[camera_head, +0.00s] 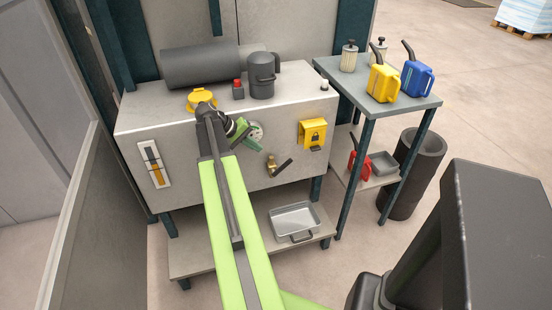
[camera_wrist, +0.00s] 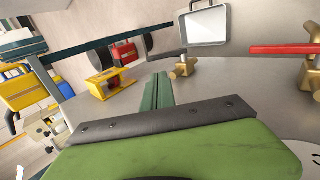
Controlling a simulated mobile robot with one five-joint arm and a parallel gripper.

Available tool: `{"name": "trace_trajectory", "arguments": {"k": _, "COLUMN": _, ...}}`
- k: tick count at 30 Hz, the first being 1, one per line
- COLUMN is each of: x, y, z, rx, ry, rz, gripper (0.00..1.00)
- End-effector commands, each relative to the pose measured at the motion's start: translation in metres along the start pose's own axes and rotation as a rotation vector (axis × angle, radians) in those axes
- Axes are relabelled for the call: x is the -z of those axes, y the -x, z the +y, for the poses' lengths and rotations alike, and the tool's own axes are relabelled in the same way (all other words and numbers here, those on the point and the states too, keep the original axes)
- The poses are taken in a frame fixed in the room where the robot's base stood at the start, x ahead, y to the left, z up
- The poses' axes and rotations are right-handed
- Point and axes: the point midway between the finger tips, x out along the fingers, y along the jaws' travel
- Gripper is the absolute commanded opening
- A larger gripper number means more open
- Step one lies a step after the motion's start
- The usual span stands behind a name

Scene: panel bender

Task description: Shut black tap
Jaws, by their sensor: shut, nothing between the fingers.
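The black tap (camera_head: 271,163) is a brass tap low on the front of the grey tank, with its black lever slanting out to the right. It also shows in the wrist view (camera_wrist: 183,67), with the dark lever pointing left. My gripper (camera_head: 246,142) is green, in front of the tank face, up and left of the tap. In the wrist view its fingers (camera_wrist: 158,88) are together with nothing between them, apart from the tap. A second brass tap with a red lever (camera_wrist: 285,49) shows at the right of the wrist view; my arm seems to hide it in the head view.
A yellow lock box (camera_head: 312,134) sticks out of the tank face right of the tap. A round gauge (camera_head: 256,130) is close to my gripper. A grey tray (camera_head: 294,222) lies on the shelf below. A side table (camera_head: 400,103) with cans stands at the right.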

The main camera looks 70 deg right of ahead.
Motion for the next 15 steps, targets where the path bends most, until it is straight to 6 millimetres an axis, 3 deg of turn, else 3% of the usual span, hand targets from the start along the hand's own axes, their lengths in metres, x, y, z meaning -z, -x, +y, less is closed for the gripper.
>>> {"name": "trace_trajectory", "arguments": {"k": 5, "x": -0.002, "y": -0.016, "z": 0.002, "rx": 0.001, "ry": -0.007, "rz": -0.006, "gripper": 0.00}}
{"name": "trace_trajectory", "arguments": {"k": 15, "x": -0.003, "y": -0.093, "z": 0.002, "rx": 0.002, "ry": -0.014, "rz": -0.012, "gripper": 0.00}}
